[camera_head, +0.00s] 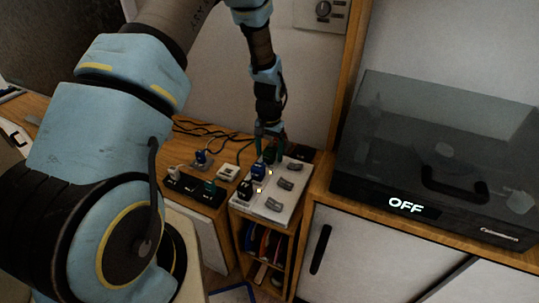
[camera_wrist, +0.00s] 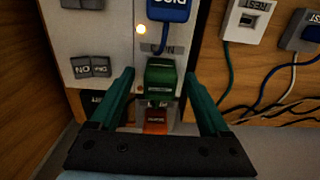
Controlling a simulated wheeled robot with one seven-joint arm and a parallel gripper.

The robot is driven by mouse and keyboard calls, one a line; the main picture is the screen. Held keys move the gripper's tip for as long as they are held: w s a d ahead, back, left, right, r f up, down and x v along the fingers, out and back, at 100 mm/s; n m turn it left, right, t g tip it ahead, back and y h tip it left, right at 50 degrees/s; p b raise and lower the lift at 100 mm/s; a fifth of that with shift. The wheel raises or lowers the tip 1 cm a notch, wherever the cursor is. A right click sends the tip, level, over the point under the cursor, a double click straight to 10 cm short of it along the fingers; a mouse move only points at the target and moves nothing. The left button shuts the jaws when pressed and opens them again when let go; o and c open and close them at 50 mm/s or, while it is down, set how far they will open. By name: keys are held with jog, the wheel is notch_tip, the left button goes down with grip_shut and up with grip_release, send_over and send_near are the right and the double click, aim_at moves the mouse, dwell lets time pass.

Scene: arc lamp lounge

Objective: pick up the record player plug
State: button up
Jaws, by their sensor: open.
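My gripper (camera_head: 270,139) is open above the far end of a white switched power strip (camera_head: 292,203). In the wrist view its two green fingers (camera_wrist: 160,75) stand either side of a green plug (camera_wrist: 160,88), with an orange piece (camera_wrist: 156,121) just below it. The gripper is not closed on either. A blue plug (camera_wrist: 168,10) sits above the green one; its label is cut off at the picture's edge. The head view shows this blue plug (camera_head: 258,171) and a black plug (camera_head: 245,189) on the strip. I cannot read which plug belongs to the record player (camera_head: 436,160).
The record player's display reads OFF. Wooden cabinet edges stand close on both sides.

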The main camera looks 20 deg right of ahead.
grip_shut()
dwell(0.7)
